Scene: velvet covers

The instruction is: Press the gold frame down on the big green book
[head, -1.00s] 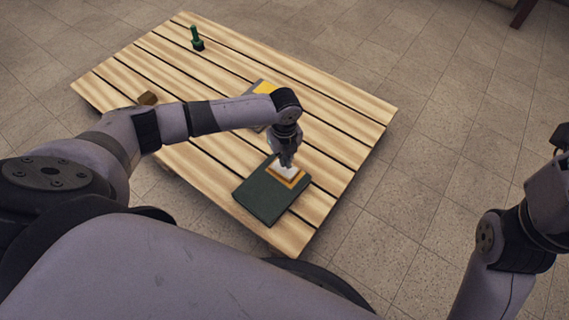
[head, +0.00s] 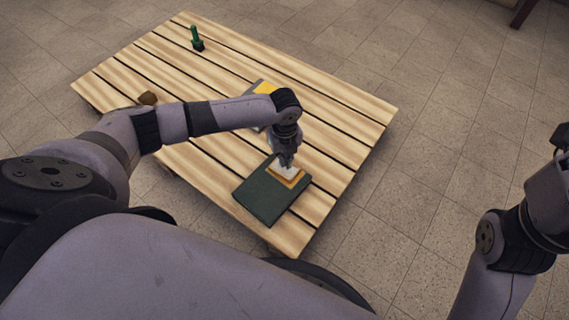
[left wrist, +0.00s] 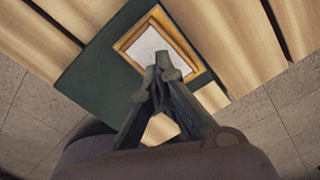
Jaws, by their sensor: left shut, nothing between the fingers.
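The big green book (head: 262,200) lies flat near the front edge of the slatted table. The gold frame (head: 296,181), with a white middle, lies at the book's upper right part. In the left wrist view the green book (left wrist: 100,75) and the gold frame (left wrist: 128,45) sit below my fingers. My left gripper (head: 287,164) points down over the frame with its fingers shut and nothing between them. In the left wrist view its fingertips (left wrist: 164,66) overlap the frame's white middle and near edge. I cannot tell whether they touch it. My right gripper is not in view.
The slatted wooden table (head: 330,150) has wide bare slats to the right. A book with a yellow patch (head: 265,88) lies partly behind my left arm. A green-handled tool (head: 196,40) stands at the far left, and a small brown block (head: 148,97) lies at the left edge.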

